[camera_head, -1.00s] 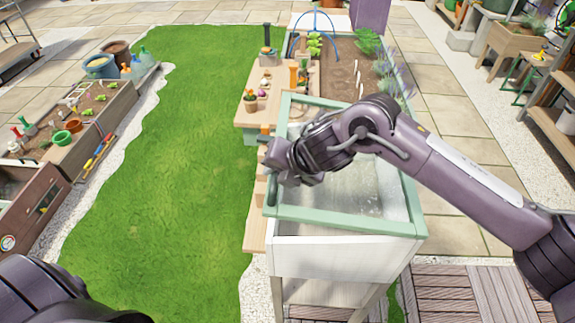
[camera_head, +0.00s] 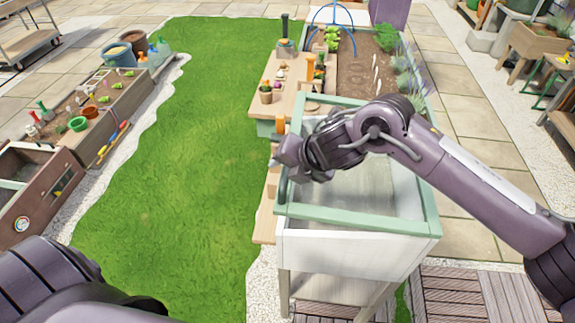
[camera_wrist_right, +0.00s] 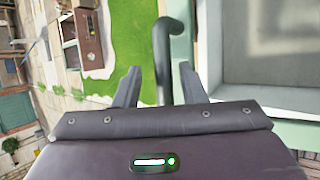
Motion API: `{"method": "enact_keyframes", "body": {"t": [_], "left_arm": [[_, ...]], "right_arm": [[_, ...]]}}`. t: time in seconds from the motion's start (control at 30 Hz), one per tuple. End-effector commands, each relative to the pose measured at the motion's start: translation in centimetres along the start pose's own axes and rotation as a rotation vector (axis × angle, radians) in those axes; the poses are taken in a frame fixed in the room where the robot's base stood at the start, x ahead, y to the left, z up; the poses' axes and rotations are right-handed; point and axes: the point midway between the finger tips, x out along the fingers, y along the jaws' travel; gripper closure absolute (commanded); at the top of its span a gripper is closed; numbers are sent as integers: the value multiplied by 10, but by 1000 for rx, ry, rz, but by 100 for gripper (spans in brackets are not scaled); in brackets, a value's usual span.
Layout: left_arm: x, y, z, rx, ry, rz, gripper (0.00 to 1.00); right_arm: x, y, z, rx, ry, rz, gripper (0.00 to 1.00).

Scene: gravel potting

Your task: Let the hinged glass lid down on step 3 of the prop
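The hinged glass lid with its pale green frame (camera_head: 350,218) lies over the white planter box (camera_head: 345,252) in the head view. I cannot tell how far it is raised. My right gripper (camera_head: 281,163) is at the frame's left side, seen partly from behind. In the right wrist view a dark green hooked bar (camera_wrist_right: 163,62) stands between the two fingers (camera_wrist_right: 160,80), with gaps beside it, so the gripper is open around it. I cannot tell whether the bar is a handle or part of the prop. The prop's steps are not clearly seen. My left gripper is out of view.
A wooden side shelf (camera_head: 264,228) runs along the box's left side, with pots and tools on a bench (camera_head: 258,107) behind. A planted bed (camera_head: 365,75) lies beyond the box. The lawn (camera_head: 180,180) on the left is clear.

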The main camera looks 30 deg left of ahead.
Motion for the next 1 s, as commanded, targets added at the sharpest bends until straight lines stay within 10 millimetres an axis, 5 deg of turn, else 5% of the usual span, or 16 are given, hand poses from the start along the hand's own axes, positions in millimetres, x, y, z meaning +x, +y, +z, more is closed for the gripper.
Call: {"method": "enact_keyframes", "body": {"t": [0.23,0.6,1.0], "left_arm": [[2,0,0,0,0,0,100],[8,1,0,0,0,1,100],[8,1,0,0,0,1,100]], "right_arm": [[-11,-1,0,-2,0,0,63],[-69,0,0,-2,-1,1,63],[-78,0,0,0,0,0,63]]}}
